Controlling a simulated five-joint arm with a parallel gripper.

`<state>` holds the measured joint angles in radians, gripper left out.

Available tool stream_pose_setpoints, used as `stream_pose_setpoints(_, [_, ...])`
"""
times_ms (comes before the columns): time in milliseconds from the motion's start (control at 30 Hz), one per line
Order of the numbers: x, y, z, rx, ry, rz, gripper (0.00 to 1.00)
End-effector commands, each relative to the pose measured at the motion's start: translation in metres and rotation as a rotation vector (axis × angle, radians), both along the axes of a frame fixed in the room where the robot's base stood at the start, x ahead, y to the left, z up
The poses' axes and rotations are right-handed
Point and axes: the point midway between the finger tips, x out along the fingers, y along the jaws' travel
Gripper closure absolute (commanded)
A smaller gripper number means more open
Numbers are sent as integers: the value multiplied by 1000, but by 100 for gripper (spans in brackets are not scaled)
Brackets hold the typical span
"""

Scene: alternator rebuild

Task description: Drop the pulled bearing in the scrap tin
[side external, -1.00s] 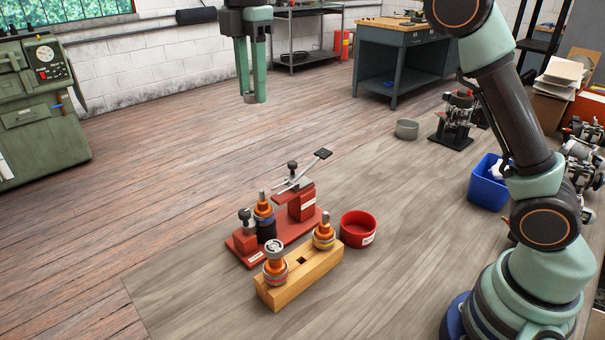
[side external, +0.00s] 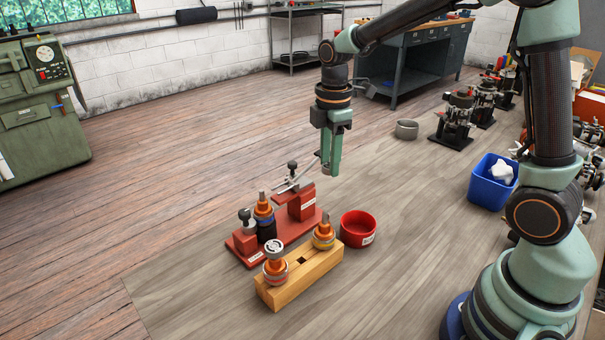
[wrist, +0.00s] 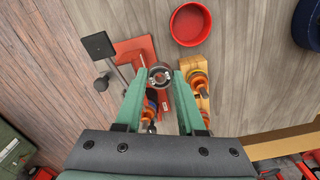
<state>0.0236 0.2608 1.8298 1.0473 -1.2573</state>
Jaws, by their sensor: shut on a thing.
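The pulled bearing, a small steel ring (wrist: 160,68), sits between the fingertips of my gripper (wrist: 158,78) in the wrist view. My gripper (side external: 331,168) is shut on it and points down, above the bench and near the red clamp fixture; the bearing is hard to make out in the side view. An open round red tin with a white label (side external: 350,238) stands on the bench, below and slightly right of my gripper. The tin also shows in the wrist view (wrist: 190,43), ahead of the fingertips, and looks empty.
The red fixture (side external: 285,240) with a raised toggle clamp (side external: 295,182) and a rotor stands left of the tin. A wooden block (side external: 305,280) holding two rotors is close in front. A grey round dish (side external: 406,130) and blue bin (side external: 490,190) stand farther right.

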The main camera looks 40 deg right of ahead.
Motion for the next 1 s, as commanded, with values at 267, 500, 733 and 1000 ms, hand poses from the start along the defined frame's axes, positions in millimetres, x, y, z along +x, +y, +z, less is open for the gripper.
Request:
stream_pose_setpoints(267, [-53,-26,-45,0,3,-107,100])
stream_pose_setpoints(500, [-70,-31,-59,0,1,-137,100])
stream_pose_setpoints(733, [-70,-31,-73,1,3,-137,100])
stream_pose_setpoints(1000, [-70,-31,-95,1,4,-137,100])
